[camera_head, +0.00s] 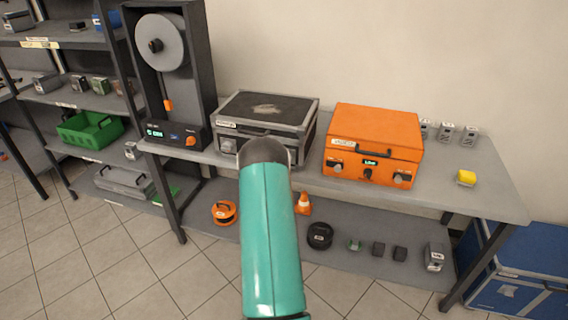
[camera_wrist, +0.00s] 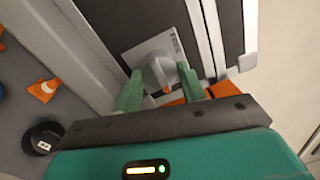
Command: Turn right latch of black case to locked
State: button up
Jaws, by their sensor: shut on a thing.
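The black case (camera_head: 268,107) stands shut on the table, with a grey metal frame and a label at its front left. Its left latch (camera_head: 228,146) shows left of my arm. The right latch (camera_wrist: 158,74) shows in the wrist view as a grey knob on a light plate with small lettering. The green fingers of my gripper (camera_wrist: 160,80) are on either side of this knob and shut on it. In the head view my teal arm covers the gripper and most of the right latch. I cannot read the latch's setting.
An orange case (camera_head: 375,140) with knobs stands close right of the black case. A reel machine (camera_head: 172,80) stands on the left. An orange cone (camera_head: 303,204) and several small items are on the lower shelf.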

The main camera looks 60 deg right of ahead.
jog(key=o, duration=1)
jog(key=shift+a, duration=0.1)
jog(key=a, duration=0.4)
jog(key=s+a, duration=0.1)
jog(key=a, duration=0.4)
jog(key=s+a+f, duration=0.1)
jog(key=a, duration=0.3)
jog(key=shift+a, duration=0.25)
